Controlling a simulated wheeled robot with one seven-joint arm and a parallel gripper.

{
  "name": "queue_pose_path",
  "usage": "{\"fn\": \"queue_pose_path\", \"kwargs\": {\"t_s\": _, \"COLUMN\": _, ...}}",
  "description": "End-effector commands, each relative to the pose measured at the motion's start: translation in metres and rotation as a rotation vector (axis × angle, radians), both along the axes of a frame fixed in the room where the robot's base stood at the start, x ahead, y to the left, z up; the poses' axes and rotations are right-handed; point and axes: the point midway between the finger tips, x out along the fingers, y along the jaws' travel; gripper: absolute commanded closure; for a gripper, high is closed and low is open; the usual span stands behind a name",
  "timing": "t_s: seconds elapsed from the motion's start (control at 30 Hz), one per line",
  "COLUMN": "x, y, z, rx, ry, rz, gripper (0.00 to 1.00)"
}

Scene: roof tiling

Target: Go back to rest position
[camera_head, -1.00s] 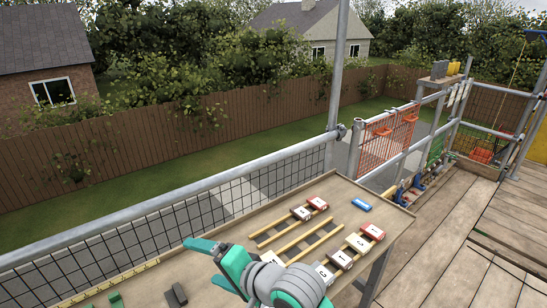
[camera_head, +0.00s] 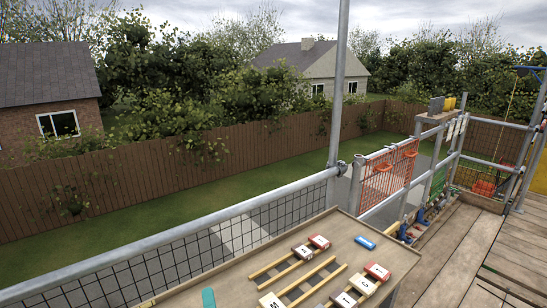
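In the head view, several lettered tiles lie on the workbench (camera_head: 222,270) around wooden battens (camera_head: 312,282). A red tile (camera_head: 319,242) and a grey-brown tile (camera_head: 303,252) lie at the far end of the battens. Another red tile (camera_head: 377,271), a cream tile (camera_head: 363,284) and a white-topped tile (camera_head: 343,300) lie in the nearer row. One more tile (camera_head: 270,302) is cut by the bottom edge. Only a small teal part of my arm (camera_head: 208,298) shows at the bottom edge. My gripper's fingers are not visible.
A blue block (camera_head: 364,242) lies on the bench's right part. A metal rail (camera_head: 170,233) with mesh runs along the bench's far side, and an upright pole (camera_head: 337,110) stands behind it. Plank flooring (camera_head: 450,250) is open at the right.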

Motion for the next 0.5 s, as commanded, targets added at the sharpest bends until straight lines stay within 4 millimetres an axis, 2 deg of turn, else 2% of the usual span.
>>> {"fn": "queue_pose_path", "kwargs": {"t_s": 0.03, "x": -0.009, "y": -0.003, "z": -0.016, "rx": -0.012, "ry": 0.016, "rz": -0.037, "gripper": 0.11}}
{"fn": "queue_pose_path", "kwargs": {"t_s": 0.27, "x": -0.053, "y": -0.026, "z": -0.08, "rx": -0.156, "ry": 0.071, "rz": -0.207, "gripper": 0.11}}
{"fn": "queue_pose_path", "kwargs": {"t_s": 0.5, "x": -0.119, "y": -0.05, "z": -0.141, "rx": -0.398, "ry": 0.142, "rz": -0.33, "gripper": 0.11}}
